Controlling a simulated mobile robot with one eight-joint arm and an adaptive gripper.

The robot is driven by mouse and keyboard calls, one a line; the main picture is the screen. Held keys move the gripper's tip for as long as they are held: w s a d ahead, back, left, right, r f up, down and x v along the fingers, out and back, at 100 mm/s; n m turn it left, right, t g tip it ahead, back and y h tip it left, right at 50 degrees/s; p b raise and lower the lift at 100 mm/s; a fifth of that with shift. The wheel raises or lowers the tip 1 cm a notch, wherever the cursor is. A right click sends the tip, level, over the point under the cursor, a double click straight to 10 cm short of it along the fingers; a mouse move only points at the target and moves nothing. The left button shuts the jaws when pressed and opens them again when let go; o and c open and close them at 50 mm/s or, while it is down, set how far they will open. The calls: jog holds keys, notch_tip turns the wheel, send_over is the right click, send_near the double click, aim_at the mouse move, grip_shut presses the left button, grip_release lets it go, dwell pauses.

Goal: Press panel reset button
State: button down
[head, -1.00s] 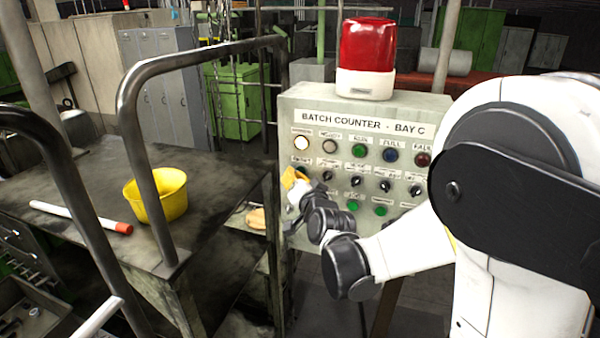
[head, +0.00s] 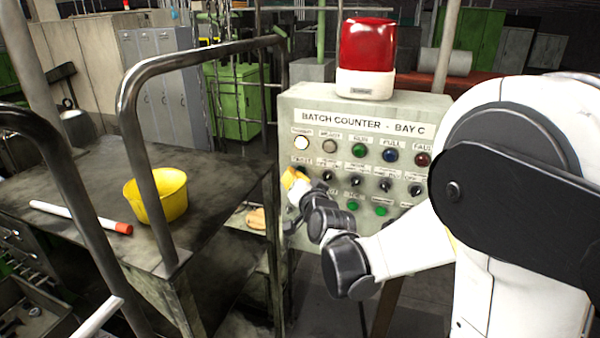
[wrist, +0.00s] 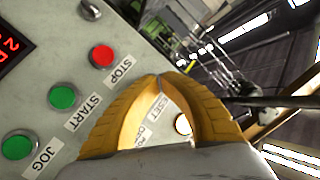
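The grey-green control panel (head: 318,107), headed BATCH COUNTER - BAY C, faces me in the head view. At the left end of its second row, a label reading RESET (head: 301,162) sits above a dark button (head: 301,171), partly hidden by my gripper. My gripper (head: 290,176) has yellow fingers and is in front of that spot. In the wrist view its fingertips (wrist: 160,78) meet, with nothing seen between them. A RESET label (wrist: 156,109) shows between the fingers; the button there is hidden. I cannot tell whether the fingertips touch it.
In the wrist view, a red STOP button (wrist: 102,56), a green START button (wrist: 62,96) and a green JOG button (wrist: 18,146) lie left of the fingers. A red beacon (head: 366,45) tops the panel. A cart (head: 90,180) with metal rails holds a yellow bowl (head: 158,200).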

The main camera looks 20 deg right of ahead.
jog(key=shift+w+d, duration=0.2)
jog(key=shift+w, duration=0.1)
jog(key=shift+s+a+b, duration=0.25)
jog(key=shift+s+b, duration=0.05)
jog(key=shift+s, duration=0.05)
dwell(0.4)
jog(key=s+a, duration=0.2)
jog(key=s, duration=0.1)
jog(key=s+a, duration=0.1)
jog(key=shift+s+a, duration=0.25)
jog(key=shift+s, duration=0.15)
jog(key=shift+f+b, duration=0.1)
jog(key=shift+b, duration=0.25)
